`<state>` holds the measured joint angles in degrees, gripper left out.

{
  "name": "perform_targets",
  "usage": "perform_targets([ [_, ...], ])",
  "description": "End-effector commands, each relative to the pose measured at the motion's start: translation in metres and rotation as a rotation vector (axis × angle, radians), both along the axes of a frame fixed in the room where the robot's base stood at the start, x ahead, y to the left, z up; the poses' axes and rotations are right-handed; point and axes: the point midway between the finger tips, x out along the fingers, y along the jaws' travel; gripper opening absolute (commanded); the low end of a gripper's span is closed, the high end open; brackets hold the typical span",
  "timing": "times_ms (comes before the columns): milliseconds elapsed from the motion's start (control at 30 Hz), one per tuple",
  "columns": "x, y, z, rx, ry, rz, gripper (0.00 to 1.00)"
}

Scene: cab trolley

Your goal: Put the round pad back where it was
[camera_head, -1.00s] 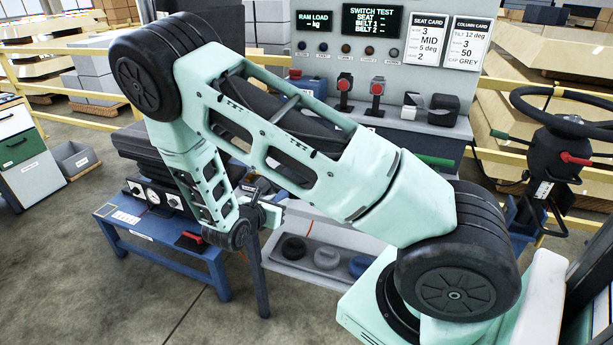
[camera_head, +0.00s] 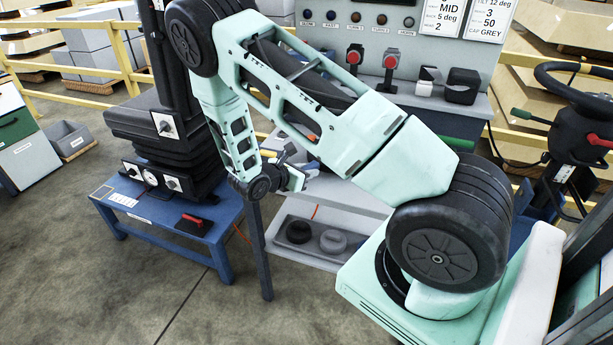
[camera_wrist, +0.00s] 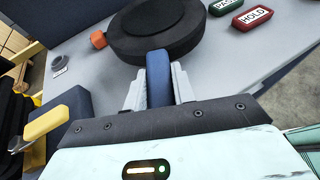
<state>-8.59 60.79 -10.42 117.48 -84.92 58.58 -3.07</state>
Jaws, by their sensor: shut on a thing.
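The round pad (camera_wrist: 155,28) is a thick black disc with a blue grip piece (camera_wrist: 158,75) pointing towards me in the wrist view. My gripper (camera_wrist: 158,88) is shut on this blue piece, one pale finger on each side. The pad is over or on a grey surface (camera_wrist: 205,55); I cannot tell whether it touches it. In the head view my gripper (camera_head: 295,178) is in front of the grey bench, partly hidden by my arm, and the pad cannot be made out there.
An orange piece (camera_wrist: 98,39) is beside the pad. Green (camera_wrist: 225,6) and red HOLD (camera_wrist: 252,17) tags lie to its right. A blue-and-yellow object (camera_wrist: 55,118) is at left. The black seat (camera_head: 160,125) stands on a blue table (camera_head: 150,215). Black (camera_head: 298,232) and grey (camera_head: 333,241) caps lie below.

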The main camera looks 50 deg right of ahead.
Motion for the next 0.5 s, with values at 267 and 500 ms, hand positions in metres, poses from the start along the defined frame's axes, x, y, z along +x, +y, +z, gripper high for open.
perform_targets([
  [267, 0.0, 0.0, -0.023, -0.003, 0.0, 0.0, 0.0],
  [500, 0.0, 0.0, -0.024, -0.004, 0.0, 0.001, 0.0],
])
